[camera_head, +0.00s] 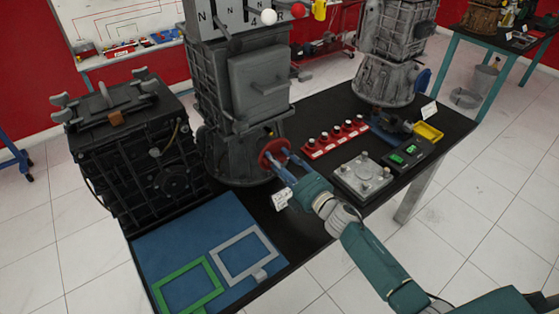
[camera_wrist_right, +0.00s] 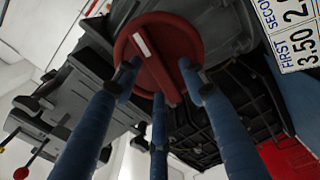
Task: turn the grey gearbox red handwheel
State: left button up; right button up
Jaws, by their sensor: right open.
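The red handwheel (camera_head: 273,152) sits low on the front of the grey gearbox (camera_head: 243,85), which stands on the black table. My right gripper (camera_head: 280,164) is at the wheel, its blue fingers pointing at the wheel's face. In the right wrist view, the handwheel (camera_wrist_right: 160,50) fills the top middle, with a raised red bar and a pale mark across its face. The right gripper's fingers (camera_wrist_right: 158,85) are spread apart around the bar, with tips close to the wheel. I cannot tell whether they touch it. My left gripper is not in view.
A black engine block (camera_head: 130,150) stands left of the gearbox. A blue mat (camera_head: 185,245) with green and grey frames lies in front. Right of the wheel are a red knob strip (camera_head: 335,138), a metal plate (camera_head: 362,178) and another grey gearbox (camera_head: 390,60).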

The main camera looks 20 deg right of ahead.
grip_shut()
jog(key=shift+m, duration=0.3)
jog(key=m, duration=0.1)
jog(key=m+p, duration=0.1)
jog(key=m, duration=0.1)
jog(key=shift+d+r+p, duration=0.15)
jog(key=shift+r+p, duration=0.05)
jog(key=shift+p, duration=0.1)
jog(key=m, duration=0.4)
jog(key=m+p, duration=0.1)
jog(key=shift+w+d+m, duration=0.1)
jog(key=shift+d+m, duration=0.2)
jog(key=shift+m, duration=0.1)
jog(key=m, duration=0.2)
jog(key=shift+w+d+m, duration=0.1)
jog(key=shift+d+m, duration=0.1)
jog(key=shift+m, duration=0.2)
jog(key=m, duration=0.2)
jog(key=shift+d+f+m, duration=0.1)
jog(key=shift+m, duration=0.2)
jog(key=m, duration=0.5)
jog(key=shift+w+d+f+m+b, duration=0.1)
jog(key=shift+d+f+m+b, duration=0.15)
jog(key=shift+m+b, duration=0.1)
